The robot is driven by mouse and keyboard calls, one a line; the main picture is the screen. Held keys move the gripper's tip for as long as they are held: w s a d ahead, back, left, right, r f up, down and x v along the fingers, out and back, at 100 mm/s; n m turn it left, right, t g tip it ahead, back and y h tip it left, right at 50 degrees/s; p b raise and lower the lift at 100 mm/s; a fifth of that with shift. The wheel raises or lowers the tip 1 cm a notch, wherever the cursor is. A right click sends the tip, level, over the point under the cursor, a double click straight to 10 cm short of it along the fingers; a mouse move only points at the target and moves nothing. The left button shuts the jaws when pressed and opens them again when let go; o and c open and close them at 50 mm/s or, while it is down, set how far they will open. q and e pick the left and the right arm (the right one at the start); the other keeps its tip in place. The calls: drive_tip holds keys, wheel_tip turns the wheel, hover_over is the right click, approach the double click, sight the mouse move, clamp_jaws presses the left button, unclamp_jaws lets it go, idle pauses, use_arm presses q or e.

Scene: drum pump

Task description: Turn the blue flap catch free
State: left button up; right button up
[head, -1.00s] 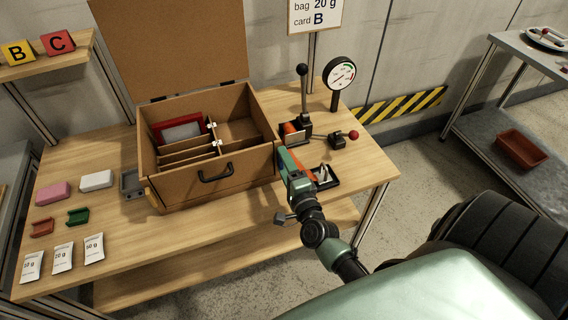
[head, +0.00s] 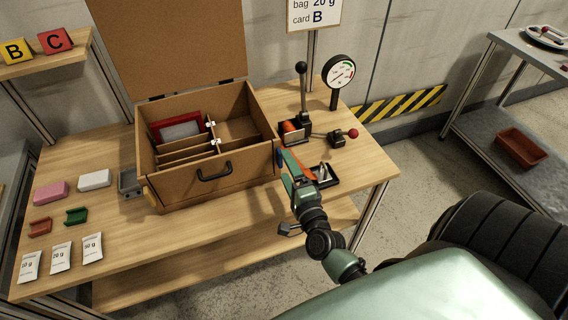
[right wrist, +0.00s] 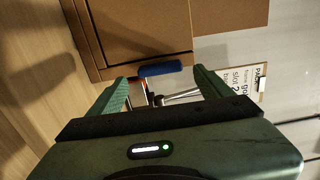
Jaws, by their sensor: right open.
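The brown box (head: 222,189) stands on the bench with its lid up and a black handle on its front. The blue flap catch (head: 280,158) is at the right end of the box front, partly behind my right gripper (head: 291,163). In the right wrist view the catch (right wrist: 160,70) is a blue bar lying across the picture at the box edge. My right gripper (right wrist: 161,80) is open, with the catch ahead between its fingertips. I cannot tell if they touch it. My left gripper is not in view.
Right of the box stand a black lever (head: 303,92), a gauge (head: 339,72) and a red-knobbed handle (head: 352,133). A black tray (head: 326,179) lies near my right gripper. Packets and coloured blocks lie at left.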

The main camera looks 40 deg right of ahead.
drive_tip(key=shift+b+v, duration=0.35)
drive_tip(key=shift+v, duration=2.05)
